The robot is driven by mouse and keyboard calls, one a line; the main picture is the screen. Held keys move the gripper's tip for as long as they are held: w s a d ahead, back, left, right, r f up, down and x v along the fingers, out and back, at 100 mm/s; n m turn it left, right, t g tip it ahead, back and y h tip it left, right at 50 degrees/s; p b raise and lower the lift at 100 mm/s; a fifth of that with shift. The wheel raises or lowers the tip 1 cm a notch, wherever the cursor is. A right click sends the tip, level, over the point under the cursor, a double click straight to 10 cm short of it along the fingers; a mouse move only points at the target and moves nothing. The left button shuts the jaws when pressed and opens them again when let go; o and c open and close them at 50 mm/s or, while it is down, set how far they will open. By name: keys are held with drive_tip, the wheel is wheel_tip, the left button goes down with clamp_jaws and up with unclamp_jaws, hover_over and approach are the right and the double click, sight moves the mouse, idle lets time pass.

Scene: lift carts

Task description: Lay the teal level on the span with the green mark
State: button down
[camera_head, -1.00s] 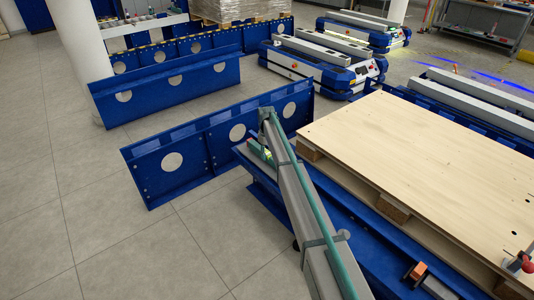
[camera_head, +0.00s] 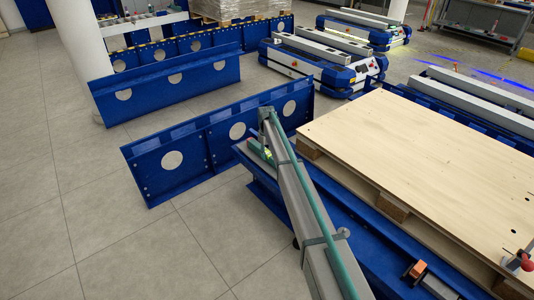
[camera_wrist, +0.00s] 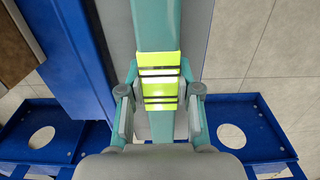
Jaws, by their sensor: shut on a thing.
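The teal level (camera_wrist: 157,25) runs top to bottom through the middle of the wrist view, with a bright yellow-green section at its middle. My gripper (camera_wrist: 160,108) is shut on it there, one finger on each side. A flat grey surface lies behind the level; I cannot tell whether they touch. In the head view, my gripper (camera_head: 264,148) is at the far end of my arm, over the end of a blue frame, and the arm hides most of the level. I cannot make out a green mark on a span.
A wooden pallet board (camera_head: 425,160) lies right of my arm. A blue panel with round holes (camera_head: 200,152) stands left of and behind the gripper. Another holed panel (camera_head: 165,85) and low blue-and-white carts (camera_head: 318,65) are farther back. Floor at left is clear.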

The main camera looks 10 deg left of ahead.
drive_tip(key=shift+f, duration=0.25)
drive_tip(key=c, duration=0.7)
unclamp_jaws()
wheel_tip(320, 180, up, 12)
drive_tip(key=shift+w+a, duration=0.1)
